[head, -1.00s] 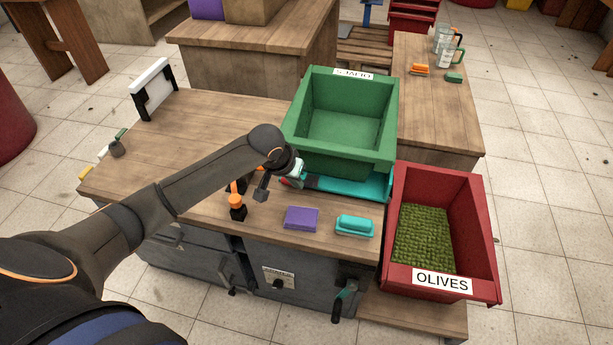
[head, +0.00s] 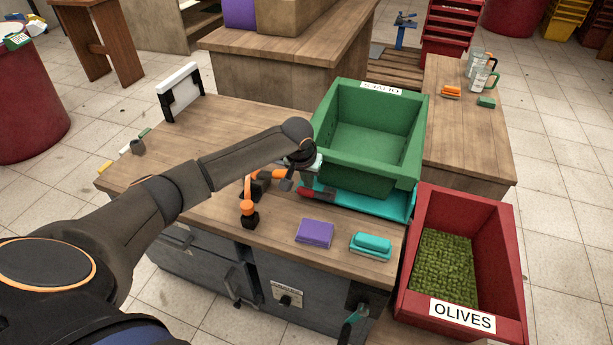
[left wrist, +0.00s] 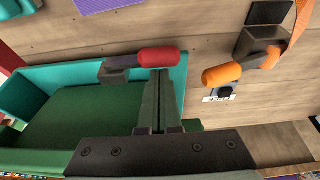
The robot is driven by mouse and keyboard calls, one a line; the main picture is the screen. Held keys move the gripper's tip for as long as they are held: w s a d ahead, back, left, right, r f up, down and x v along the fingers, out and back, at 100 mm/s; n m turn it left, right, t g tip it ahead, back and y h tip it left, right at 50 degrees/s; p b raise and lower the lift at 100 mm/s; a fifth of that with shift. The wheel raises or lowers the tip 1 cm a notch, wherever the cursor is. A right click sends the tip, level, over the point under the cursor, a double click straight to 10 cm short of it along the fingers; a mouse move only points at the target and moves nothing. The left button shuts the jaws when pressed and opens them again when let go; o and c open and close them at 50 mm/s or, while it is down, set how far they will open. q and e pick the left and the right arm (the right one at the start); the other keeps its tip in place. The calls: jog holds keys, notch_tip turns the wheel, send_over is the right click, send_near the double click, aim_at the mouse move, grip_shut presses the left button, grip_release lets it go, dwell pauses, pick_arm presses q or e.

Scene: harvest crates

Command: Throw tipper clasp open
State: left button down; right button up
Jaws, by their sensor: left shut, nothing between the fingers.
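The teal tipper (head: 385,206) sits on the bench under a green crate (head: 375,170). Its clasp has a red handle (head: 318,192) at the tipper's left front end. In the left wrist view the red grip (left wrist: 158,57) extends right from a dark block at the teal rim. My left gripper (head: 287,184) is shut and empty just left of the clasp. In the left wrist view its fingertips (left wrist: 160,75) are pressed together close beside the red grip; whether they touch it I cannot tell. My right gripper is not in view.
Orange-handled levers (head: 247,206) stand left of the tipper. A red crate of olives (head: 410,262) stands at right. The bench's left side is mostly clear.

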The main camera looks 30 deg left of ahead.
pick_arm(q)
jog(key=shift+w+f, duration=0.1)
jog(key=shift+f, duration=0.25)
jog(key=shift+r, duration=0.1)
jog(key=shift+p, duration=0.5)
jog(key=shift+s+n+p, duration=0.2)
jog(key=shift+n+p, duration=0.1)
